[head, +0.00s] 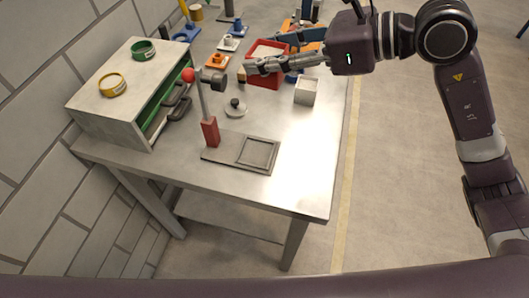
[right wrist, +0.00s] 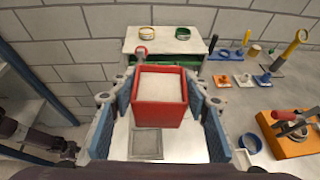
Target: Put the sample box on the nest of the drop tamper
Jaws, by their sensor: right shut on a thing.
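The red sample box (head: 265,76), filled with pale sand, is held off the table by my right gripper (head: 262,62). In the right wrist view the red box (right wrist: 157,113) sits upright between the two blue-padded fingers. The drop tamper (head: 210,132) has a red-footed post, a red knob and a dark head. Its square nest (head: 259,152) is a recess in the flat base plate and looks empty. The nest also shows below the box in the right wrist view (right wrist: 146,145). My left gripper is not in view.
A pale open box (head: 306,92) stands near the table's right edge. A grey disc with a black knob (head: 235,108) lies behind the nest. A drawer cabinet (head: 130,92) with two round tins stands at left. Colored holders (head: 217,61) stand at the back. The front table corner is clear.

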